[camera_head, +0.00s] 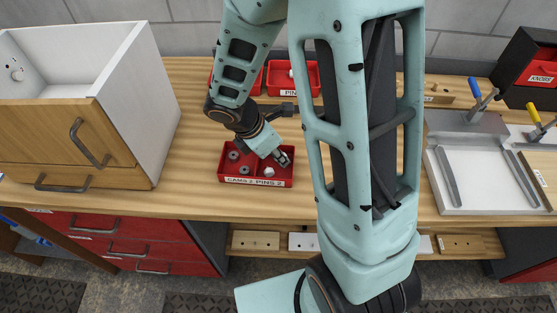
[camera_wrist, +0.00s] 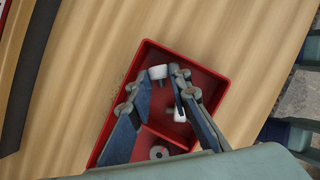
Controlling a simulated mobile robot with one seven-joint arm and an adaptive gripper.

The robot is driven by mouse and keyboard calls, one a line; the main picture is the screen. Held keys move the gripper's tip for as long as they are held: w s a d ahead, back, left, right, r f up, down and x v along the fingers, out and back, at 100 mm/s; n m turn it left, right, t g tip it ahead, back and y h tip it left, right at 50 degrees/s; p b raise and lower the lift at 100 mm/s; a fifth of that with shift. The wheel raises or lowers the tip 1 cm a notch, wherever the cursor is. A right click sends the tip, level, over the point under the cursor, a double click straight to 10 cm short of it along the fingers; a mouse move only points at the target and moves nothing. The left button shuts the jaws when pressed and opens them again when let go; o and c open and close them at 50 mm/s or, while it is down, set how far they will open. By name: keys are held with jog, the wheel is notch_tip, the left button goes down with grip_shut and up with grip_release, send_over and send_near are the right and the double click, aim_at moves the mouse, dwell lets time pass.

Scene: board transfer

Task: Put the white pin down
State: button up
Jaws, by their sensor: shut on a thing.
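The red tray (camera_head: 256,182), labelled "CAMS 2 PINS 2", stands on the wooden bench. My gripper (camera_head: 284,160) points down into its right compartment. In the wrist view my gripper (camera_wrist: 160,75) is shut on a white pin (camera_wrist: 158,72) between its fingertips, over the pin compartment. A second white pin (camera_wrist: 180,115) lies in the same compartment beside the right finger. A white pin also shows in the head view (camera_head: 268,172). Grey cams (camera_head: 233,155) lie in the left compartment, and one shows in the wrist view (camera_wrist: 158,153). Whether the held pin touches the tray floor I cannot tell.
Another red bin (camera_head: 292,92) labelled for pins stands behind, partly hidden by my arm. A drawer cabinet (camera_head: 90,130) stands at the left. A white board fixture (camera_head: 485,185) with clamps is at the right. Bench left of the tray is clear.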

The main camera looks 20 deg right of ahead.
jog(key=shift+f, duration=0.2)
jog(key=shift+f, duration=0.15)
jog(key=o, duration=0.5)
jog(key=shift+c, duration=0.2)
jog(key=shift+r, duration=0.2)
jog(key=shift+r, duration=0.3)
jog(key=p+v, duration=0.2)
jog(key=v, duration=0.9)
jog(key=shift+a+r, duration=0.15)
jog(key=shift+a, duration=0.1)
